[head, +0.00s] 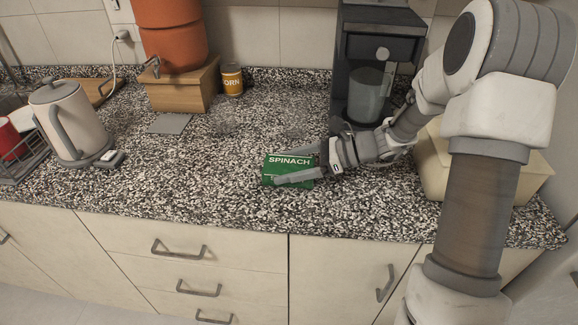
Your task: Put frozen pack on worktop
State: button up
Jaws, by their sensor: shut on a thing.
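The frozen pack is a green box (271,169) labelled SPINACH, near the front middle of the speckled worktop (190,195). My gripper (292,165) reaches in from the right and is shut on the pack, with one finger across its front face and the other along its top. The pack looks upright and at or just above the worktop surface; I cannot tell whether it touches. Part of its right side is hidden by the gripper.
A coffee machine (385,45) stands behind my arm, and a cream container (433,165) is at the right. A can (232,80), a wooden stand (182,88) with a terracotta dispenser (172,35), and a kettle (72,120) stand at the back and left. The worktop left of the pack is clear.

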jog(key=shift+f, duration=0.15)
jog(key=o, duration=1.4)
jog(key=shift+o, duration=0.2)
jog(key=shift+r, duration=0.25)
jog(key=p+v, duration=0.1)
jog(key=v, duration=1.1)
jog(key=shift+p, duration=0.4)
